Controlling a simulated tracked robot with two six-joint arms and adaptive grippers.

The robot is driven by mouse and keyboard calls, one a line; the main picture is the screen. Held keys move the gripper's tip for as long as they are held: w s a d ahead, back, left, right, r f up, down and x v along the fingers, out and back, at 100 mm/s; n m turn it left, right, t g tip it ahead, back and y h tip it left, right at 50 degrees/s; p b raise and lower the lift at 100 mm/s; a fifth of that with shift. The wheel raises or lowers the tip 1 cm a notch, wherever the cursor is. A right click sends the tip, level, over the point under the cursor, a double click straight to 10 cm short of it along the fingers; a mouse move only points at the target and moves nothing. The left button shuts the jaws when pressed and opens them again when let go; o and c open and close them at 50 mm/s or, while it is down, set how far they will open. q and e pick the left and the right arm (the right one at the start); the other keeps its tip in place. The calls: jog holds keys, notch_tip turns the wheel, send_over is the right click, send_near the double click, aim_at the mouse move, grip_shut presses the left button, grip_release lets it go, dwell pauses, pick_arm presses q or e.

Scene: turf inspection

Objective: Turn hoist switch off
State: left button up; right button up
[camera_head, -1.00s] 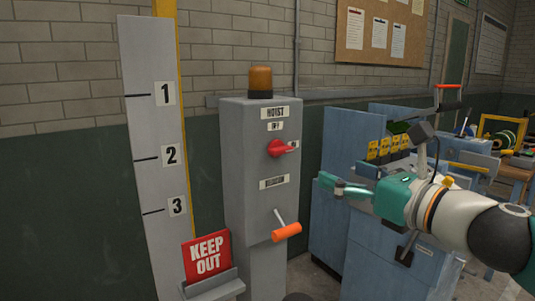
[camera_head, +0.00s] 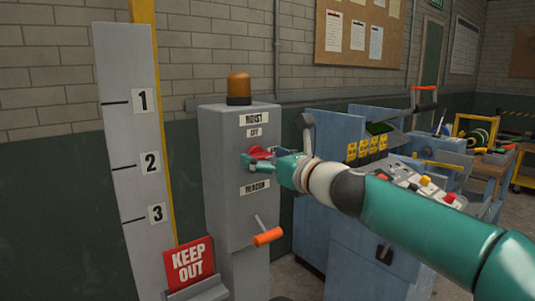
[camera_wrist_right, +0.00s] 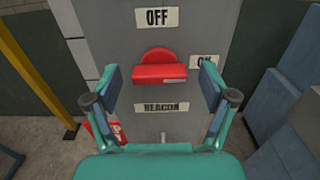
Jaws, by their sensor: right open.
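The hoist switch is a red rotary knob (camera_head: 259,153) on the front of a grey cabinet (camera_head: 222,185), under the HOIST and OFF labels. In the right wrist view the knob (camera_wrist_right: 160,66) lies level, its white-marked end towards the ON label (camera_wrist_right: 204,62) at its right; the OFF label (camera_wrist_right: 157,17) is above it. My right gripper (camera_head: 248,162) is at the knob and partly covers it in the head view. In the wrist view its fingers are open, one on each side of the knob, with gaps visible. My left gripper is not in view.
An orange-handled crank (camera_head: 268,236) sticks out below on the cabinet. An amber beacon (camera_head: 239,86) tops it. A red KEEP OUT sign (camera_head: 189,262) and a numbered grey board (camera_head: 128,150) stand at left. A blue console (camera_head: 335,190) is close at right.

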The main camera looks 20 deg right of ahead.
jog(key=shift+w+a, duration=0.15)
jog(key=shift+w, duration=0.2)
jog(key=shift+c, duration=0.3)
jog(key=c, duration=1.1)
